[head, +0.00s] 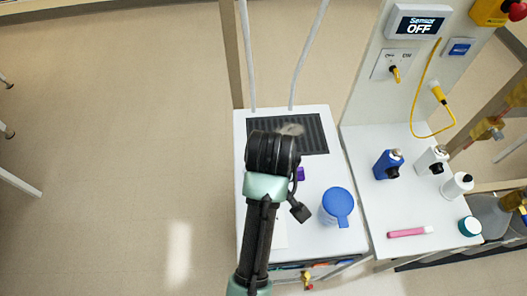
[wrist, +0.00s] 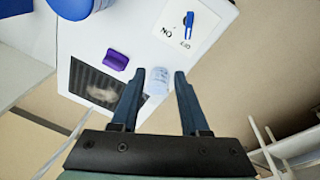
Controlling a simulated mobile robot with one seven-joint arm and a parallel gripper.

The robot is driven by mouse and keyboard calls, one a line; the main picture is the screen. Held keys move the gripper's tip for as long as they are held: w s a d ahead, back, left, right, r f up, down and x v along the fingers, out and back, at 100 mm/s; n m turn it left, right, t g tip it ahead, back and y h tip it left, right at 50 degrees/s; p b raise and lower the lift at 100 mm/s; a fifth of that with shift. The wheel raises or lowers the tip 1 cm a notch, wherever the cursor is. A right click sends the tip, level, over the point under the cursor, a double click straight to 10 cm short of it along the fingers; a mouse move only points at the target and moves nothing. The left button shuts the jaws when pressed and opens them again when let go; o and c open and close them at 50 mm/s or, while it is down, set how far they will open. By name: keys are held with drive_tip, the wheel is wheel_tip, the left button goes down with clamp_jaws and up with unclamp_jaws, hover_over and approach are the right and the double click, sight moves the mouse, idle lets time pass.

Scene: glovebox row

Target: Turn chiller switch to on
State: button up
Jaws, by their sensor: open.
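The chiller switch (wrist: 188,20) shows at the top right of the wrist view. It has a blue lever on a pale plate (wrist: 194,42) with ON and OFF lettering, on the white unit's top. Which mark the lever points to, I cannot tell. My gripper (wrist: 156,82) is open, its two dark fingers apart, pointing toward the white top. A pale cylinder (wrist: 158,80) shows between the fingertips; I cannot tell whether they touch it. The switch lies beyond the right fingertip, apart from it. In the head view my arm hides the fingers and most of the switch area.
A purple block (wrist: 116,60) and dark grille (wrist: 92,84) lie near the left finger. A blue-lidded container (head: 337,203) stands on the white unit (head: 318,247). The right-hand bench (head: 367,212) holds bottles and a pink stick (head: 408,232).

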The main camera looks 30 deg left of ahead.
drive_tip(key=s+n+g+p, duration=0.1)
drive_tip(key=s+g+p, duration=0.1)
drive_tip(key=s, duration=0.2)
drive_tip(key=shift+h, duration=0.3)
drive_tip(key=f, duration=1.1)
drive_tip(key=shift+d+f, duration=0.2)
drive_tip(key=shift+f, duration=0.2)
clamp_jaws()
